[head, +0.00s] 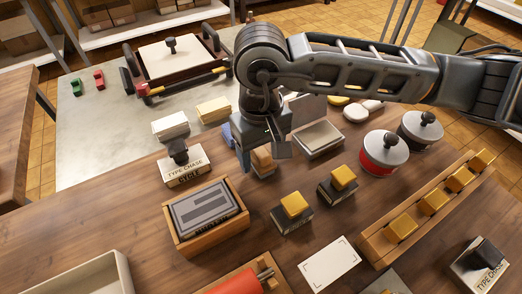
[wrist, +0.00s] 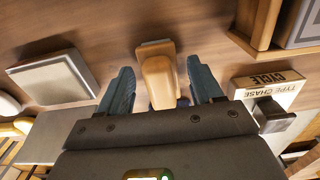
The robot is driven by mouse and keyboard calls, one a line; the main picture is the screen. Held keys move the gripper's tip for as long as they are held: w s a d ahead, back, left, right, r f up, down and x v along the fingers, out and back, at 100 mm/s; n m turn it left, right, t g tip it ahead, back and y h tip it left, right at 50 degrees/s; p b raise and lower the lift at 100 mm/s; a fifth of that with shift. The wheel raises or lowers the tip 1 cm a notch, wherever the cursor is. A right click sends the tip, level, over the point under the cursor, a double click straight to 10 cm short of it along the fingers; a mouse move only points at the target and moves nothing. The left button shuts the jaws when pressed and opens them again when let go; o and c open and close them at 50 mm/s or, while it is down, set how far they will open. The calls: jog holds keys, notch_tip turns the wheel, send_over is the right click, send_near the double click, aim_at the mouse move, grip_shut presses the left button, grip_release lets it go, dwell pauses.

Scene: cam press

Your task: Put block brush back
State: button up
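A tan wooden-handled piece, which looks like the block brush (wrist: 158,82), lies between my gripper's two blue fingers in the wrist view. A narrow gap shows on each side of it, and a pale grey edge shows at its far end. In the head view the same brush (head: 263,162) is partly hidden by my gripper (head: 262,155), which is low over the wooden table. My gripper also shows in the wrist view (wrist: 160,80), its fingers apart and astride the brush. Whether the brush has any contact with the fingers is hard to tell.
A wooden tray with a type block (head: 208,208) and a "TYPE CHASE" stand (head: 184,168) are to the left. Two yellow-topped blocks (head: 295,205) (head: 343,177), a grey slab (head: 318,138), round tins (head: 384,153) and a wooden rack (head: 378,249) are to the right.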

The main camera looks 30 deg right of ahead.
aim_at(261, 150)
notch_tip(261, 150, up, 12)
jog(key=b, duration=0.1)
jog(key=shift+r, duration=0.15)
dwell(0.6)
jog(key=shift+s, duration=0.1)
